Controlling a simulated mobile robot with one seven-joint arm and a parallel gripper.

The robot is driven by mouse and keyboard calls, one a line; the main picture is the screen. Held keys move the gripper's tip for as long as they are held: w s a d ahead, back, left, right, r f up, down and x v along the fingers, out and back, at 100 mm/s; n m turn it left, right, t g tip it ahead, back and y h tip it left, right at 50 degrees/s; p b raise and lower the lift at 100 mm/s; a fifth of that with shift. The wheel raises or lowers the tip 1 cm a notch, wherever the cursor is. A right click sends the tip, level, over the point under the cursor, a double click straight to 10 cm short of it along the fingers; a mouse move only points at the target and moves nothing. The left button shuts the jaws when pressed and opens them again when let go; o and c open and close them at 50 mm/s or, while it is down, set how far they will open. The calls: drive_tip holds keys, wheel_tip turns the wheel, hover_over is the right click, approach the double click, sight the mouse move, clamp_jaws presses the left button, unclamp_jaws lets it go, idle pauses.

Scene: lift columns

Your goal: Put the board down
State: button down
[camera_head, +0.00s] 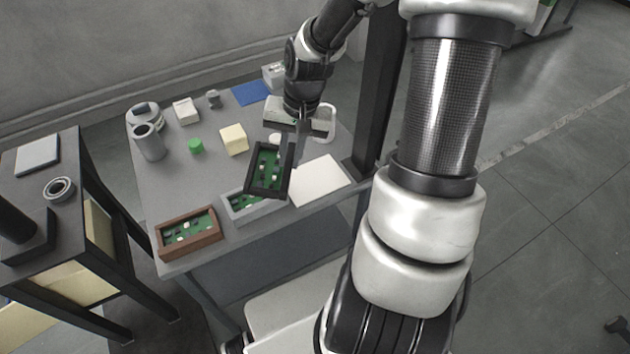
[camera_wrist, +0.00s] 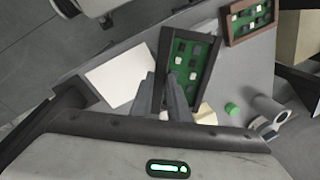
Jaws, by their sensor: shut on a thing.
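My gripper (camera_head: 296,150) is shut on a black-framed board (camera_head: 268,170) with a green inside and small pale pieces. It grips the frame's right edge in the head view. The board is tilted and appears held above the table, overlapping the grey-framed board (camera_head: 240,209) in that view. In the wrist view my gripper's fingers (camera_wrist: 163,98) close on the near side of the black-framed board (camera_wrist: 187,62). The brown-framed board (camera_head: 188,248) lies at the table's front left corner and shows in the wrist view (camera_wrist: 228,38). The grey-framed board is mostly hidden there.
A white flat sheet (camera_head: 320,181) lies right of the held board. A cream block (camera_head: 234,139), a green cylinder (camera_head: 196,146), a grey cup (camera_head: 149,143) and a blue mat (camera_head: 251,93) are farther back. A dark upright post (camera_head: 381,90) stands at the table's right.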

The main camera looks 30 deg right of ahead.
drive_tip(key=s+d+r+m+g+h+b, duration=0.15)
drive_tip(key=d+m+b, duration=0.25)
drive_tip(key=d+m, duration=0.55)
drive_tip(key=shift+m+t, duration=0.25)
drive_tip(key=shift+m, duration=0.7)
drive_tip(key=f, duration=0.3)
drive_tip(key=a+f+b, duration=0.1)
drive_tip(key=f, duration=0.5)
drive_tip(key=shift+s+a+f+b, duration=0.2)
drive_tip(key=shift+a+b, duration=0.2)
drive_tip(key=shift+f, duration=0.15)
drive_tip(key=c, duration=1.7)
unclamp_jaws()
wheel_tip(320, 180, up, 12)
drive_tip(key=shift+r+p, duration=0.15)
drive_tip(key=shift+p, duration=0.95)
drive_tip(key=shift+s, duration=0.1)
